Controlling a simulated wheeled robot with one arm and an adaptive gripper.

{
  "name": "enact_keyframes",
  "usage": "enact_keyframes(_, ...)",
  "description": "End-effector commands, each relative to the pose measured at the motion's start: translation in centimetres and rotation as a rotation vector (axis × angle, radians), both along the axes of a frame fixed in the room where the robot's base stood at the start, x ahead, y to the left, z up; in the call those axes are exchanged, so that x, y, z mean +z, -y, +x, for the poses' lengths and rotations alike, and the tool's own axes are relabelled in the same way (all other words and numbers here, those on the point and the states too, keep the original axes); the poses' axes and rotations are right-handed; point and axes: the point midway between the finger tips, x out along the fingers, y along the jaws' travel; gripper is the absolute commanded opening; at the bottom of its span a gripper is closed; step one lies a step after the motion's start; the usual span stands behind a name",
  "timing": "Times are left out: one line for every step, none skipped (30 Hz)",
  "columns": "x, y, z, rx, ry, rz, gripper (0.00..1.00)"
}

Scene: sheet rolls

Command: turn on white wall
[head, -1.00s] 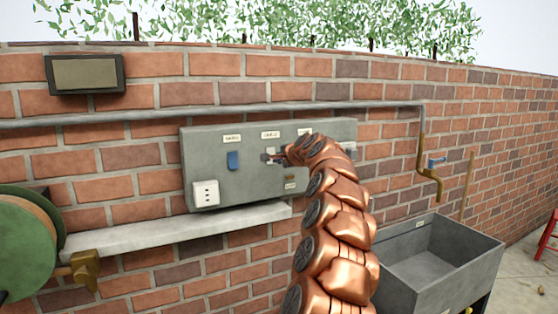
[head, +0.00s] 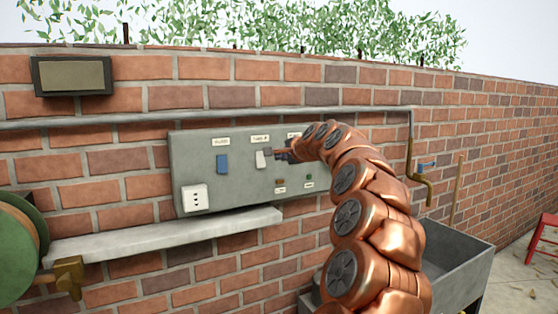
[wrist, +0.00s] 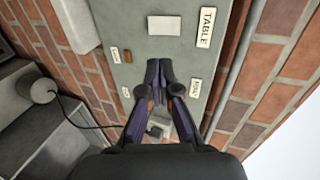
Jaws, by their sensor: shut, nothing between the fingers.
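A grey panel (head: 238,180) on the brick wall carries a row of switches. A white switch (head: 260,159) sits beneath a label that appears to read TABLE; it also shows in the wrist view (wrist: 165,25). A blue switch (head: 222,164) is to its left. My gripper (head: 275,154) is just right of the white switch and near the panel. In the wrist view my gripper (wrist: 160,68) has its dark fingers together with nothing held. A pale part (wrist: 158,129) shows below the fingers, partly hidden. I cannot tell whether the fingertips touch the panel.
A white socket (head: 194,198) is at the panel's lower left, above a pale ledge (head: 165,235). A pipe (head: 220,112) runs above the panel. A green hose reel (head: 18,250) is at left, a grey sink (head: 458,260) at right.

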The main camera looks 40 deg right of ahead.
Motion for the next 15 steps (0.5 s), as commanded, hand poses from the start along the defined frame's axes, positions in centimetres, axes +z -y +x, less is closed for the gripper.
enact_keyframes(0.04, -0.03, -0.11, 0.0, 0.0, 0.0, 0.0)
enact_keyframes(0.07, -0.04, -0.15, 0.0, 0.0, 0.0, 0.0)
enact_keyframes(0.08, -0.05, -0.18, 0.0, 0.0, 0.0, 0.0)
enact_keyframes(0.08, -0.05, -0.18, 0.0, 0.0, 0.0, 0.0)
enact_keyframes(0.09, -0.06, -0.17, 0.0, 0.0, 0.0, 0.0)
enact_keyframes(0.08, -0.05, -0.16, 0.0, 0.0, 0.0, 0.0)
enact_keyframes(0.09, -0.06, -0.15, 0.0, 0.0, 0.0, 0.0)
enact_keyframes(0.07, -0.06, -0.14, 0.0, 0.0, 0.0, 0.0)
enact_keyframes(0.07, -0.06, -0.13, 0.0, 0.0, 0.0, 0.0)
enact_keyframes(0.07, -0.07, -0.13, 0.0, 0.0, 0.0, 0.0)
enact_keyframes(0.07, -0.06, -0.13, 0.0, 0.0, -0.001, 0.0)
enact_keyframes(0.06, -0.03, -0.11, -0.001, 0.0, -0.003, 0.0)
enact_keyframes(0.06, 0.04, -0.09, -0.003, 0.0, -0.006, 0.0)
enact_keyframes(0.07, 0.13, -0.06, -0.008, 0.001, -0.011, 0.0)
enact_keyframes(0.07, 0.32, 0.0, -0.016, 0.002, -0.022, 0.0)
